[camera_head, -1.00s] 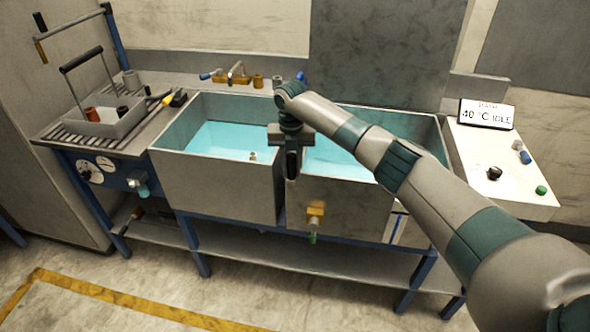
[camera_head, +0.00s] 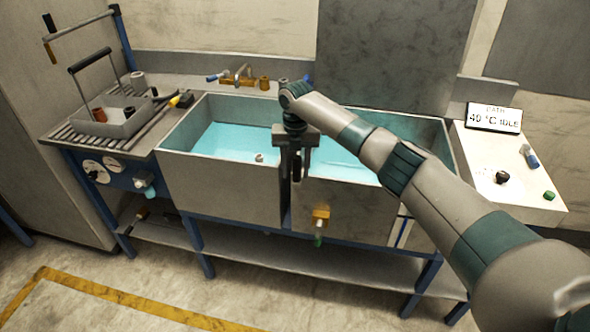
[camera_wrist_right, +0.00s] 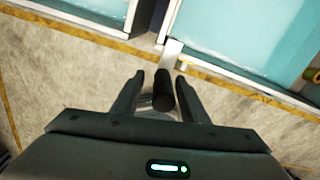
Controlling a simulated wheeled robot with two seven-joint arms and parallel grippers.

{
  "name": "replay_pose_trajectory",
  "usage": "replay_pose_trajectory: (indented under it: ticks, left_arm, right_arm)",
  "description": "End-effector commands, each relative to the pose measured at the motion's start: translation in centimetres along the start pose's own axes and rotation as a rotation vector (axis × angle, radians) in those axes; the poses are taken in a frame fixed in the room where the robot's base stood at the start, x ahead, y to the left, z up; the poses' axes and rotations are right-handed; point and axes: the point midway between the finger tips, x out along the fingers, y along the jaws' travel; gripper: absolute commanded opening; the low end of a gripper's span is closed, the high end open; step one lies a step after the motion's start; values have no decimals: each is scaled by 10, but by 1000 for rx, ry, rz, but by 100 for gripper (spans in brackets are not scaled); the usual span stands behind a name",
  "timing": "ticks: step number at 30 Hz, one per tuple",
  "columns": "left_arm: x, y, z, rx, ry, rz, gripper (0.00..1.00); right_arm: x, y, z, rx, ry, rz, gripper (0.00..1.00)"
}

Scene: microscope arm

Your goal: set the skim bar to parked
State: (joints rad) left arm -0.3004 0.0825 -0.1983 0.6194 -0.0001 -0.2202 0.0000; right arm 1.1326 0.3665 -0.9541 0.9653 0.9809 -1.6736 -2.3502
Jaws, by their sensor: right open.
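My right gripper (camera_head: 293,176) points down at the front of the two-basin sink, by the divider between the basins. It also shows in the right wrist view (camera_wrist_right: 160,78), with its fingers apart. A black cylindrical grip (camera_wrist_right: 163,94) stands between the fingers, with visible gaps on both sides. A pale metal strip (camera_wrist_right: 173,52) runs from near this grip towards the divider. The grip appears to be the skim bar's handle, but no label shows. In the head view my gripper and arm hide most of it. My left gripper is not in view.
The left basin (camera_head: 222,190) and right basin (camera_head: 345,212) hold blue liquid. A tap (camera_head: 320,215) juts from the right basin's front. A tray (camera_head: 122,124) with a tall handle stands at left. A control panel (camera_head: 520,185) with knobs is at right.

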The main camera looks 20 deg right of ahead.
Motion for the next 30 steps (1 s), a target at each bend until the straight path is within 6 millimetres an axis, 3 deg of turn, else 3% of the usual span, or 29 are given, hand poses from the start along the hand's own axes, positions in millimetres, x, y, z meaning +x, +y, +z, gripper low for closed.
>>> replay_pose_trajectory:
  ticks: [8,24,30]
  left_arm:
    - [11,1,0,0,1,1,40]
    - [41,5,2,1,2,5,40]
    - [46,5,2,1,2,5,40]
  right_arm:
    - [-28,1,1,-2,-3,1,40]
    - [-134,3,1,-2,-5,2,40]
    - [-160,4,1,-3,-3,1,40]
